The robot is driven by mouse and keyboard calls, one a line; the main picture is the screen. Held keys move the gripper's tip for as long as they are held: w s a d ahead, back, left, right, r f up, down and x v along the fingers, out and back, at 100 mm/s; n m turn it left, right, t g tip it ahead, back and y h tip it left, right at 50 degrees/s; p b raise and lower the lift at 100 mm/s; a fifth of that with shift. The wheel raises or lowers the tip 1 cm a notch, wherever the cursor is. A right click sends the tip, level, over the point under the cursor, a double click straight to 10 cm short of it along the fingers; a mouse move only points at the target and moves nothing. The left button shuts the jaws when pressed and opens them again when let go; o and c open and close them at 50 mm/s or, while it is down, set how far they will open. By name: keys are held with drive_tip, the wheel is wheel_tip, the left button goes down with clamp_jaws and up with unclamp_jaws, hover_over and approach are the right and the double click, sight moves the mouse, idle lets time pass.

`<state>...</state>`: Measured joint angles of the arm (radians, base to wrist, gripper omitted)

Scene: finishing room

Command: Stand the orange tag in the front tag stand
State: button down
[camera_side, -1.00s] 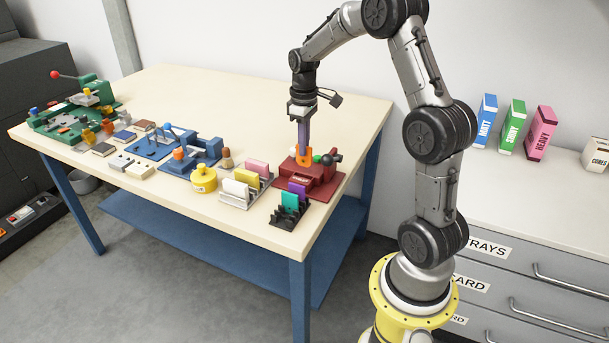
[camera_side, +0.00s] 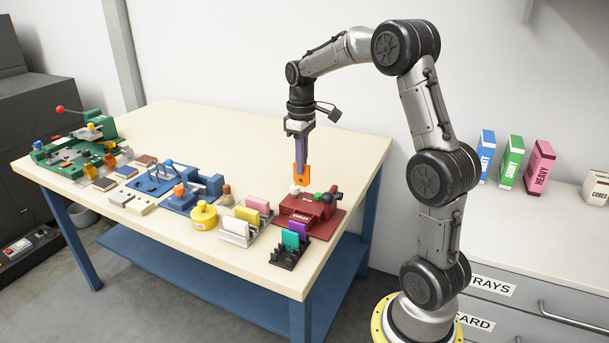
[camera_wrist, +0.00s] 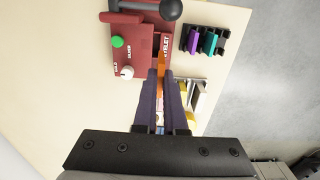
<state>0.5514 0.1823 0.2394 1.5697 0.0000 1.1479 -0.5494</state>
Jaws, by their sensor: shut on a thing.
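My gripper (camera_side: 300,158) is shut on the orange tag (camera_side: 302,177), which hangs upright below the purple fingers, above the red eyelet press. In the wrist view, the tag (camera_wrist: 161,66) shows as a narrow orange strip between the fingertips (camera_wrist: 163,82), partly hidden by them. Two tag stands are near the table's front right edge. The black stand (camera_side: 284,260) holds a teal tag (camera_side: 290,240) and a purple tag (camera_side: 298,231), with bare slots towards the front. The pale grey stand (camera_side: 237,241) holds white, yellow and pink tags.
The red eyelet press (camera_side: 325,212) is under the tag, with a black ball handle (camera_side: 328,198) and a green knob (camera_side: 317,196). A yellow pot (camera_side: 203,217) stands left of the pale stand. A blue fixture (camera_side: 180,190) and a green machine (camera_side: 80,150) are farther left. The back table is clear.

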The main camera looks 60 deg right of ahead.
drive_tip(key=s+a, duration=0.2)
drive_tip(key=a, duration=1.2)
drive_tip(key=shift+a+f, duration=0.2)
drive_tip(key=shift+f, duration=5.7)
drive_tip(key=shift+f, duration=0.6)
drive_tip(key=c, duration=1.3)
unclamp_jaws()
drive_tip(key=shift+o, duration=0.2)
wheel_tip(320, 180, up, 11)
drive_tip(key=shift+a, duration=0.1)
